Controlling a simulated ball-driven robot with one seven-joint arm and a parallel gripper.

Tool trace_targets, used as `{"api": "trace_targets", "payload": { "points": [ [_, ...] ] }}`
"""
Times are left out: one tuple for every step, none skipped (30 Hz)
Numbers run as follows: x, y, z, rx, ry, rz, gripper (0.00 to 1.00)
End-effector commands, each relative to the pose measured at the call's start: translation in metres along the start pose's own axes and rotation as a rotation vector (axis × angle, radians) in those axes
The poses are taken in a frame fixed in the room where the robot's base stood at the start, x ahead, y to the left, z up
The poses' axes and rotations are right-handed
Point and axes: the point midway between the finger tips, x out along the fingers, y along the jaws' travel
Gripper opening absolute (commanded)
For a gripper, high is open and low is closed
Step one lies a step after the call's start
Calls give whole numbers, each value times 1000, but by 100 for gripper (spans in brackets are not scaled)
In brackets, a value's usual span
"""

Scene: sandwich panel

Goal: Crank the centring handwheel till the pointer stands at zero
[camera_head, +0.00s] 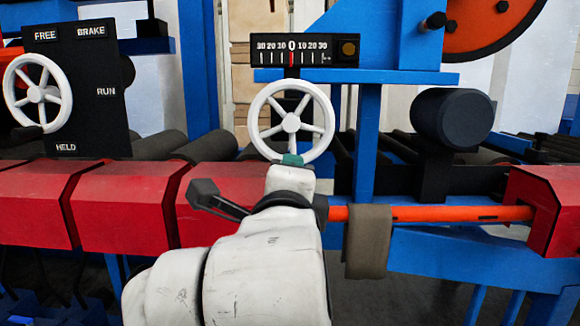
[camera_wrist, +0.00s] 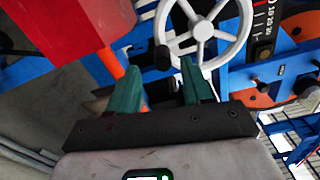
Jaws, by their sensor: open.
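The white centring handwheel (camera_head: 328,106) stands upright in the middle of the head view. Its spoked rim also shows in the wrist view (camera_wrist: 201,29), with a dark crank knob (camera_wrist: 162,57) at its near side. Above the wheel is a black scale (camera_head: 272,56) marked 30 to 0 to 30. Its red pointer (camera_head: 291,59) appears at or very near the 0. My gripper (camera_wrist: 157,75) is open, with teal fingers. The knob appears between and beyond the fingertips; contact cannot be told. In the head view my wrist hides most of the gripper below the wheel.
A second white handwheel (camera_head: 63,92) stands at the left on a black panel (camera_head: 100,100) marked FREE, BRAKE, RUN and HELD. Red blocks (camera_head: 115,205) and an orange bar (camera_head: 440,213) with a brown cloth (camera_head: 368,242) lie in front. A dark roller (camera_head: 452,117) is at the right.

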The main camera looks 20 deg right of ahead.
Motion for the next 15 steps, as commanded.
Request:
{"api": "trace_targets", "payload": {
  "points": [
    [-8,0,1,-1,-1,0,50],
    [-12,0,0,0,0,1,50],
    [-17,0,0,0,0,1,50],
    [-20,0,0,0,0,1,50],
    [-22,0,0,0,0,1,50],
    [-25,0,0,0,1,1,50],
    [-26,0,-1,0,2,1,50],
    [-27,0,-1,0,2,1,50],
    [-28,1,-1,0,3,1,50],
    [-29,1,-1,0,3,1,50],
    [-29,1,-1,0,3,1,50],
    [-29,1,-1,0,3,2,50],
    [-29,1,-1,0,3,1,50],
    [-29,1,-1,0,3,1,50],
    [-29,1,-1,0,3,1,50]
  ]
}}
